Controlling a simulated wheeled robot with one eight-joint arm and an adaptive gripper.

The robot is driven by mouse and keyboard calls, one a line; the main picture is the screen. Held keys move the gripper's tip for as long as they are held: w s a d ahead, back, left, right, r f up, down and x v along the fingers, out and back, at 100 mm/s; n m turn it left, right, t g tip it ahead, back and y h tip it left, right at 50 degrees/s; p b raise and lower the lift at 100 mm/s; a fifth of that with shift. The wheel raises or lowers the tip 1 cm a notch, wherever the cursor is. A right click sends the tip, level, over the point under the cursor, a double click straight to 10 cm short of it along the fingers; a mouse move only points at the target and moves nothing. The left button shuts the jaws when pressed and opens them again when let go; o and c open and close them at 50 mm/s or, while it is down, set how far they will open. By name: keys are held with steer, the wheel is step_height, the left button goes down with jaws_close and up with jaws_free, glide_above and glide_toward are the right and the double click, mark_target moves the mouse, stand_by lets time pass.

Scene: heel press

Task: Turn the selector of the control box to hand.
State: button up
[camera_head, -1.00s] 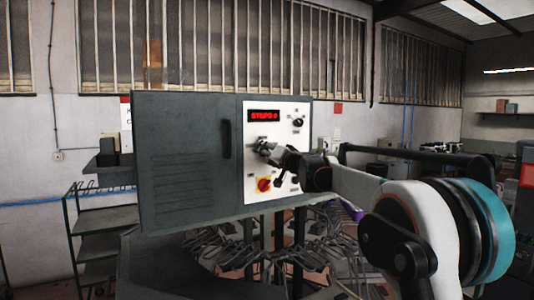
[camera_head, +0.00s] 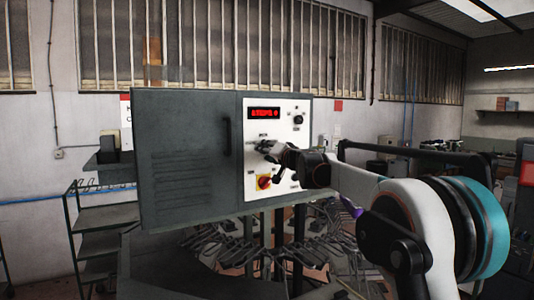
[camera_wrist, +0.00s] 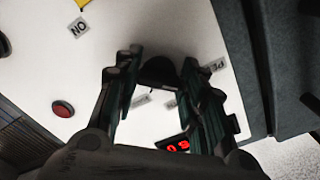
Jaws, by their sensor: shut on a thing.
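The control box (camera_head: 185,160) is a grey cabinet with a white panel (camera_head: 280,123) on its right front. My gripper (camera_head: 262,147) is at the middle left of this panel. In the wrist view, my gripper (camera_wrist: 160,85) has its two fingers on either side of a black selector knob (camera_wrist: 160,72), shut on it. The knob is partly hidden by the fingers, and its pointer direction cannot be told. Small labels near it are partly covered.
A red button (camera_wrist: 63,109) shows in the wrist view. A metal rack (camera_head: 100,215) stands left.

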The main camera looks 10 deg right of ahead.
steer(key=shift+r+m+b, duration=0.15)
steer(key=shift+m+b, duration=0.65)
steer(key=shift+m, duration=4.1)
steer(key=shift+r+m+b, duration=0.15)
steer(key=shift+m+b, duration=0.6)
steer(key=shift+m, duration=4.15)
steer(key=o, duration=1.1)
steer(key=shift+c, duration=0.2)
steer(key=shift+s, duration=0.1)
steer(key=v, duration=1.1)
steer(key=shift+s, duration=0.35)
